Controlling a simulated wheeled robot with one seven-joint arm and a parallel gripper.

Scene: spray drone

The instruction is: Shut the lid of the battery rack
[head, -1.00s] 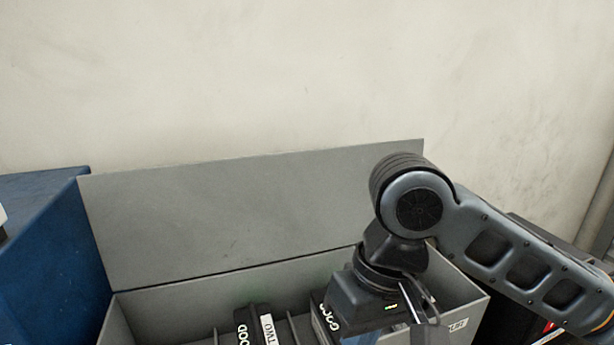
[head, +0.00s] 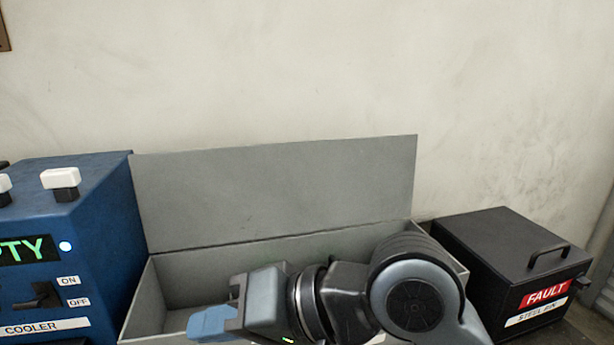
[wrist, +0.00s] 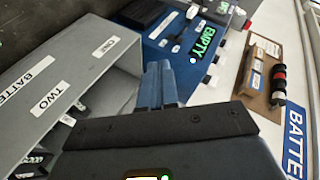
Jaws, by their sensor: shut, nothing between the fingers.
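The battery rack (head: 160,290) is a grey open-topped box. Its lid (head: 280,190) is a flat grey panel standing upright along the back edge, against the pale wall side. My gripper (head: 205,325) has blue fingers, is shut and empty, and lies in front of the rack, covering much of its inside in the head view. In the wrist view my gripper (wrist: 168,85) points toward the blue cooler, with the rack's labelled front (wrist: 70,60) at its left. Batteries inside the rack are mostly hidden.
A blue cooler (head: 100,210) with a green EMPTY display stands close at the rack's left. A black FAULT bin (head: 500,255) with a handle stands at its right. The wrist view shows a brown board (wrist: 262,70) with a red-and-black item. The space above the rack is clear.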

